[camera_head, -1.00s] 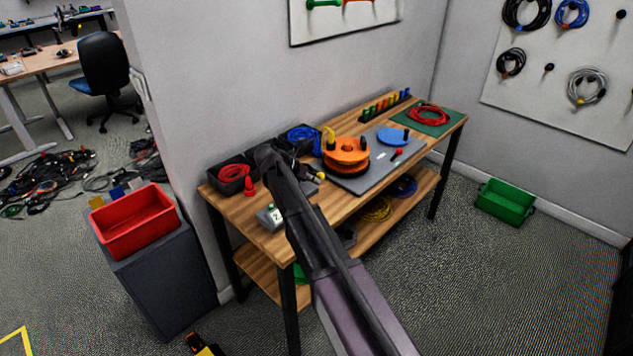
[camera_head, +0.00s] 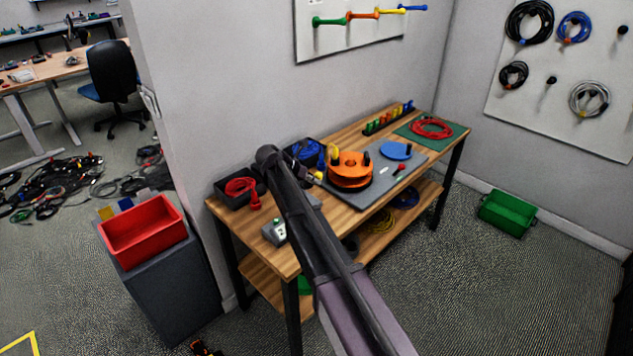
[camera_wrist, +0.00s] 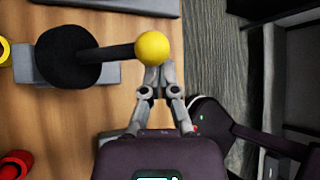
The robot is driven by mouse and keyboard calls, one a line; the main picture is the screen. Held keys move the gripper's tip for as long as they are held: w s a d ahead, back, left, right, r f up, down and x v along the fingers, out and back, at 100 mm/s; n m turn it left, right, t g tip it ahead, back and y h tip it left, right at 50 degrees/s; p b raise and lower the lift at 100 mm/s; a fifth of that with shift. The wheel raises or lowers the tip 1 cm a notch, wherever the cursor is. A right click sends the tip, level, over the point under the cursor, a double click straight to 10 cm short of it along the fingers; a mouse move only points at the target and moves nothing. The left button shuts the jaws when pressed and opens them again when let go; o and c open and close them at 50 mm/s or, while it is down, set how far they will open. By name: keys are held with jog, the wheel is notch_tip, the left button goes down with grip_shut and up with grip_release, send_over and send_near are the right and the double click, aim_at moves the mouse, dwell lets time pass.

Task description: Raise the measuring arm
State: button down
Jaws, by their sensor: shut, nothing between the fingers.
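In the wrist view, the measuring arm (camera_wrist: 105,53) is a dark bar reaching right from a round black disc (camera_wrist: 68,56) to a yellow ball (camera_wrist: 152,46) at its end. My gripper (camera_wrist: 158,76) is shut and empty. Its fingertips are at the lower edge of the yellow ball; I cannot tell whether they touch it. In the head view, a small yellow spot (camera_head: 319,175) beside my arm may be this ball; my arm hides most of the area around it. The orange reel (camera_head: 350,170) stands just right of it on a grey plate (camera_head: 378,193).
The wooden bench (camera_head: 345,225) also carries a bin of red cable (camera_head: 240,187), a grey box with a green button (camera_head: 274,233), a blue disc (camera_head: 396,151) and red cable on a green mat (camera_head: 402,133). A red bin (camera_head: 145,232) stands left, a green crate (camera_head: 507,213) right.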

jog(key=a+r+p, duration=0.4)
jog(key=a, duration=0.5)
jog(key=shift+s+r, duration=0.25)
dwell(0.4)
jog(key=s+d+f+m+g+y+p, duration=0.1)
jog(key=s+d+f+m+y, duration=0.1)
jog(key=s+d+m, duration=0.55)
jog(key=s+d+f+m+g+y+p, duration=0.1)
jog(key=s+d+f+m+y, duration=0.1)
jog(key=s+d+m, duration=0.5)
jog(key=s+d+m+y, duration=0.2)
jog(key=s+d+m, duration=0.2)
jog(key=s+m, duration=0.3)
jog(key=s+d+m+g+y, duration=0.1)
jog(key=s+d+m+y, duration=0.2)
jog(key=s+m, duration=0.4)
jog(key=shift+s+d+f, duration=0.25)
jog(key=shift+s+d, duration=0.3)
jog(key=shift+d, duration=0.3)
